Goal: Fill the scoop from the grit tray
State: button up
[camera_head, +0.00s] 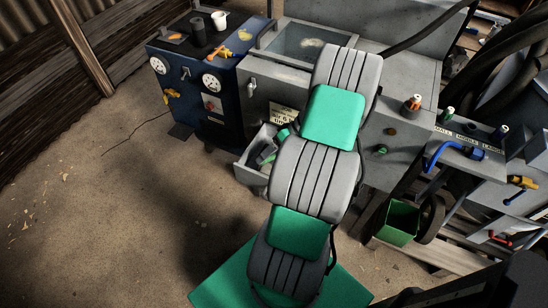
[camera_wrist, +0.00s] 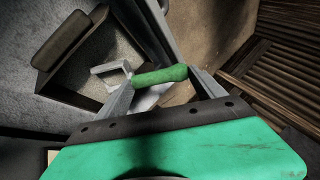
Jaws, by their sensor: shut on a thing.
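My gripper (camera_wrist: 160,77) is shut on a green handle (camera_wrist: 166,74) in the wrist view, with one finger at each end of it. The handle looks like the scoop's. Pale grey pieces (camera_wrist: 145,100) show below it, partly hidden by my fingers; I cannot tell whether they are the scoop's bowl or what it contains. In the head view an open grey drawer (camera_head: 246,173) juts from the cabinet's lower front and looks like the grit tray. My gripper's end is in or just above it, mostly hidden by my arm.
A grey cabinet (camera_head: 258,86) with a window stands above the drawer. A green bin (camera_head: 398,222) and a tool shelf (camera_head: 470,160) are at right.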

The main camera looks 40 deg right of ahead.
jog(key=shift+a, duration=0.1)
jog(key=shift+s+a+r+p, duration=0.15)
jog(key=shift+a+p, duration=0.1)
jog(key=shift+a, duration=0.4)
jog(key=shift+w+a+r+p, duration=0.1)
jog(key=shift+a+r+p, duration=0.15)
jog(key=shift+a, duration=0.45)
jog(key=shift+s+a+r+p, duration=0.1)
jog(key=shift+a+p, duration=0.15)
jog(key=shift+a, duration=0.4)
jog(key=shift+f+b, duration=0.45)
jog(key=shift+f, duration=0.05)
jog(key=shift+d+f+b, duration=0.1)
jog(key=shift+d+b, duration=0.85)
jog(key=shift+d, duration=1)
dwell(3.4)
